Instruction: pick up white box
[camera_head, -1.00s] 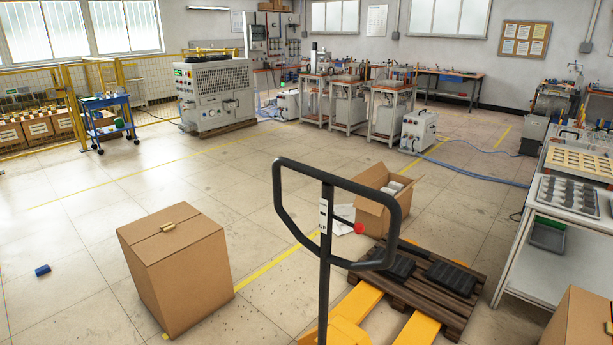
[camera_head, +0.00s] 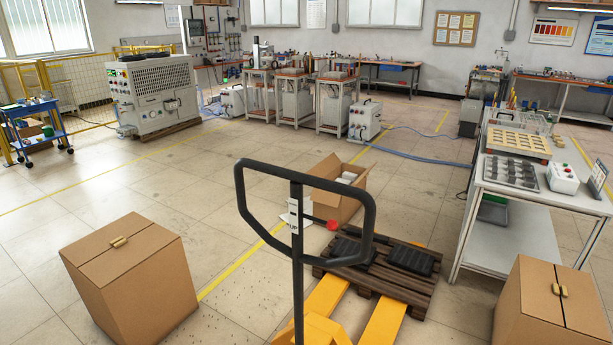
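A small white box (camera_head: 563,178) with coloured buttons on its top stands on the near right corner of the white table (camera_head: 497,237) at right. Other small white boxes (camera_head: 347,178) show inside an open cardboard carton (camera_head: 326,193) in the middle of the floor, partly hidden by its walls. I cannot tell which of these the task means. Neither of my grippers is in view.
A pallet jack with a black handle (camera_head: 366,228) stands close in front, its yellow forks (camera_head: 384,322) by a wooden pallet (camera_head: 402,292). Closed cardboard boxes stand at left (camera_head: 132,282) and right (camera_head: 552,305). Free floor lies left of the carton.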

